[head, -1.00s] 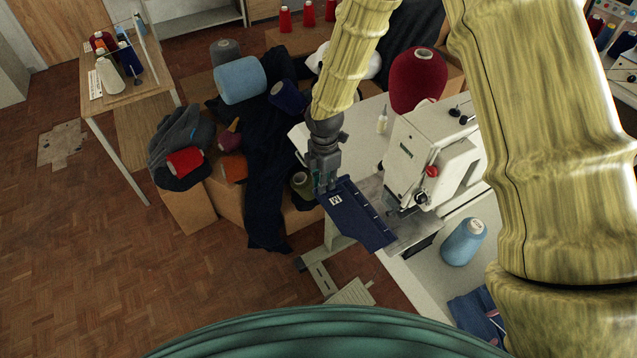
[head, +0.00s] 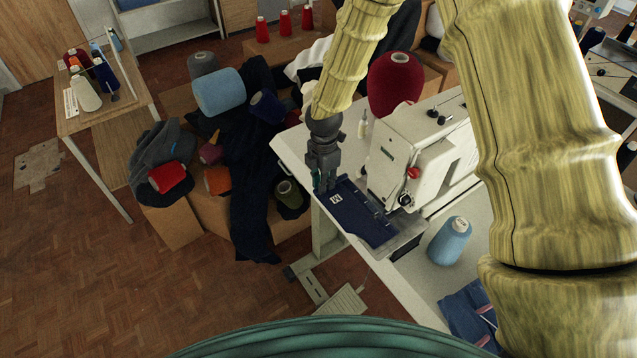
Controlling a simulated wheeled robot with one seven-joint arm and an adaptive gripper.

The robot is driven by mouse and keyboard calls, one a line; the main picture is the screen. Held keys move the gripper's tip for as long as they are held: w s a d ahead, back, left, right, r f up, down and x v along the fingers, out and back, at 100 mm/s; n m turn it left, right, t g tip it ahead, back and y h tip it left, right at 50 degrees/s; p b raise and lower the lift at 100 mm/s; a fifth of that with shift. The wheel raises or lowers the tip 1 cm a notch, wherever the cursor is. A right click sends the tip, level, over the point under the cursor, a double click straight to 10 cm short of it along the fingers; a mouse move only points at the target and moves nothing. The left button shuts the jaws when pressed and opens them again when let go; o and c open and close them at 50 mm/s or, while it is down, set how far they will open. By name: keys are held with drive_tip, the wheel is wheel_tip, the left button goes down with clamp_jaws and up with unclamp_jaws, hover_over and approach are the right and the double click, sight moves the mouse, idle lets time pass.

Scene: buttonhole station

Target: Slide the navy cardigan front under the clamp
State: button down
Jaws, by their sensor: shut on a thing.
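The navy cardigan front (head: 362,222) is a flat dark panel with a small white label near its left end and small marks along its edge. My gripper (head: 322,188) is shut on its left end. The panel lies over the work plate at the front of the white buttonhole machine (head: 392,150). Its right part is close below the machine's head, by the clamp area (head: 398,222). The clamp is small and dark here, and I cannot tell whether the cloth is under it.
A light blue cone (head: 450,240) and folded blue cloth (head: 468,312) are on the white table (head: 420,275) to the right. A dark red cone (head: 394,82) stands behind the machine. Boxes with dark garments (head: 250,170) and cones are left. A pedal (head: 342,302) is below.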

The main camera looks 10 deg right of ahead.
drive_tip(key=shift+w+d+p, duration=0.15)
drive_tip(key=shift+w+d, duration=0.1)
drive_tip(key=shift+d, duration=0.3)
drive_tip(key=shift+w+d+p, duration=0.15)
drive_tip(key=shift+w+d, duration=0.1)
drive_tip(key=shift+d, duration=0.3)
drive_tip(key=shift+p, duration=0.4)
idle(1.5)
drive_tip(key=c, duration=1.3)
unclamp_jaws()
wheel_tip(320, 180, up, 12)
drive_tip(key=shift+f, duration=0.1)
